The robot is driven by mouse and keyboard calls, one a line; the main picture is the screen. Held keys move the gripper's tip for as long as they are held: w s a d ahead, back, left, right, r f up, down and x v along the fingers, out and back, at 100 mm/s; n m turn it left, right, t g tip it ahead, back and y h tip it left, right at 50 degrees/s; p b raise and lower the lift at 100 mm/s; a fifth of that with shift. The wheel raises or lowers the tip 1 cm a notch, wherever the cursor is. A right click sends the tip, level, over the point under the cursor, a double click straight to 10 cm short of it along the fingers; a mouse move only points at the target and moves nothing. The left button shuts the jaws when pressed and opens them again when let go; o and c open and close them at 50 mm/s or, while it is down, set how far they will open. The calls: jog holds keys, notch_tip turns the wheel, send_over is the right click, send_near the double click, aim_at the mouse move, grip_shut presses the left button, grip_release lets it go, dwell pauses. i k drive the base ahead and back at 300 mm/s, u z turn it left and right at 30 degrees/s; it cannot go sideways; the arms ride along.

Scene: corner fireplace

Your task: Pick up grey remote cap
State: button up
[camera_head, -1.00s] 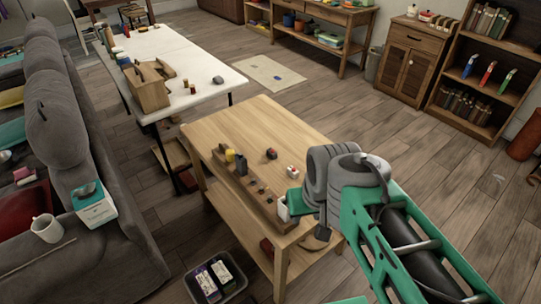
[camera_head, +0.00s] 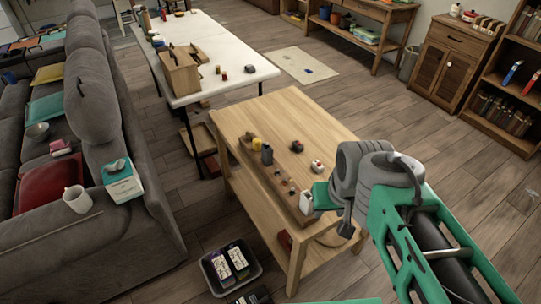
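I cannot single out the grey remote cap with certainty. A small dark grey piece (camera_head: 297,146) lies on the wooden table (camera_head: 300,112), and a dark grey upright piece (camera_head: 267,154) stands at the long wooden holder (camera_head: 277,180) near the table's left edge. A small white and red piece (camera_head: 317,166) lies nearer my arm. My gripper (camera_head: 332,205) is over the table's near right end, beside the holder's near end. A green part and a dark part show there, but my wrist hides most of the fingers, so their opening is unclear.
A black tray (camera_head: 258,268) with boxes stands on the floor left of the wooden table. A grey sofa (camera_head: 120,245) is at the left. A white table (camera_head: 228,62) with a wooden box (camera_head: 180,72) stands behind. Floor at the right is clear.

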aim_at(300, 149)
jog(key=z, duration=1.75)
jog(key=i, duration=3.95)
jog(key=z, duration=2.85)
jog(key=k, duration=2.5)
